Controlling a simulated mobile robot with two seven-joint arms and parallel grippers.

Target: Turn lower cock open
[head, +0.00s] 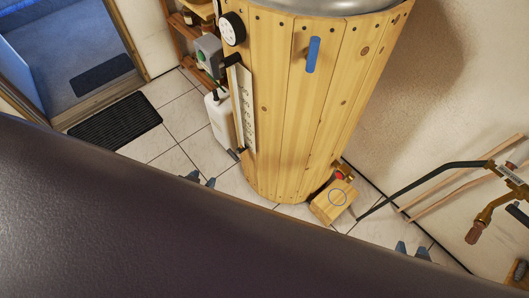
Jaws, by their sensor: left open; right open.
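A wood-clad tank (283,110) stands upright in the middle. On its left side is a pale vertical gauge plate (243,105) with a dark fitting (233,61) at its top and a small dark fitting, which looks like the lower cock (236,154), at its bottom. I cannot tell how the lower cock is turned. My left gripper (202,180) is open and empty, below and left of the lower cock, apart from it in the picture. My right gripper (412,251) is open and empty at lower right, away from the tank. Only the fingertips of both show.
A round black-rimmed dial (232,28) and a blue strip (312,55) are on the tank. A white canister (220,115) stands left of it. A wooden block (334,201) sits at its foot. A black mat (116,120) lies by the doorway.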

